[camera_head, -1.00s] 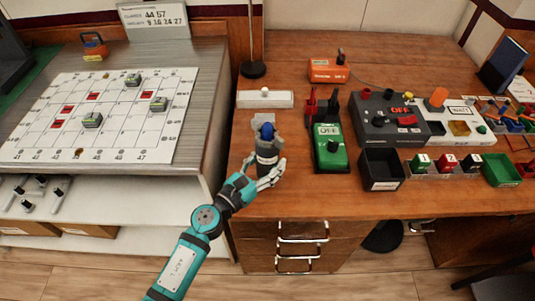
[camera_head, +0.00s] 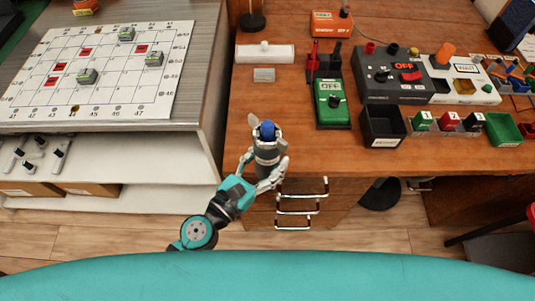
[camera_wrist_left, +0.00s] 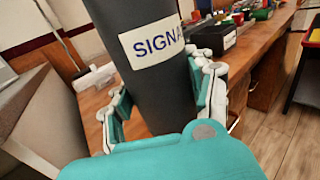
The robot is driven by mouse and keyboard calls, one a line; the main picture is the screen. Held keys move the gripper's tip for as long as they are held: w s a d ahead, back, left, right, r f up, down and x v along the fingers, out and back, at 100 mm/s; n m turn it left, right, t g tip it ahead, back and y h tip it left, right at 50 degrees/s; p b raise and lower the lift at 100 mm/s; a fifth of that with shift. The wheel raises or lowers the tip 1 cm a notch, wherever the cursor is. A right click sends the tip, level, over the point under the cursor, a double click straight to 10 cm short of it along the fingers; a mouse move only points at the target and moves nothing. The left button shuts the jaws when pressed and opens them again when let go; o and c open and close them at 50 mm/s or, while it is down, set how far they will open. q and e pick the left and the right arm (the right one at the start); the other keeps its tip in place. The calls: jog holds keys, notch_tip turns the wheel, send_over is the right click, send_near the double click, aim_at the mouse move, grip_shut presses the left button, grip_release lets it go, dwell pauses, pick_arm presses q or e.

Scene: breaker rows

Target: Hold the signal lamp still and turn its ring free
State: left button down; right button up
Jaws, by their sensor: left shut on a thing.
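The signal lamp (camera_head: 266,150) is a dark cylinder with a blue top (camera_head: 267,131). A grey band runs around it below the top, but I cannot clearly make out the ring. My left gripper (camera_head: 265,170) is shut around the lamp's body and holds it roughly upright at the desk's front edge. In the left wrist view the lamp's dark body (camera_wrist_left: 145,85) stands between the fingers, with a white label reading "SIGNA", the rest cut off by the curve. My right gripper is not in view.
A black open bin (camera_head: 383,125) and a green OFF box (camera_head: 332,103) stand right of the lamp. A white bar-shaped box (camera_head: 264,53) and a small grey plate (camera_head: 264,75) lie behind it. The wooden desk (camera_head: 290,140) is bare around the lamp. Drawer handles (camera_head: 302,187) stick out below.

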pick_arm(q)
jog(key=shift+r, duration=0.1)
jog(key=shift+w+f, duration=0.2)
jog(key=shift+w, duration=0.5)
jog(key=shift+w+f, duration=0.2)
jog(key=shift+w, duration=0.5)
jog(key=shift+w+f+b, duration=0.15)
jog(key=shift+w+f, duration=0.1)
jog(key=shift+w, duration=0.6)
jog(key=shift+w+f+b, duration=0.15)
jog(key=shift+w+f, duration=0.05)
jog(key=shift+w, duration=0.65)
jog(key=shift+w+f+b, duration=0.15)
jog(key=shift+w+f, duration=0.1)
jog(key=shift+w, duration=0.6)
jog(key=shift+w+f+b, duration=0.25)
jog(key=shift+w, duration=0.6)
jog(key=shift+w+f+b, duration=0.3)
jog(key=shift+w, duration=0.6)
jog(key=shift+w+f+b, duration=0.25)
jog(key=shift+w, duration=0.6)
jog(key=shift+w+f+b, duration=0.2)
jog(key=shift+w+b, duration=0.15)
jog(key=shift+w, duration=0.4)
jog(key=shift+w+f+b, duration=0.2)
jog(key=shift+w+b, duration=0.1)
jog(key=shift+w, duration=0.45)
jog(key=shift+f, duration=0.15)
jog(key=shift+f, duration=0.15)
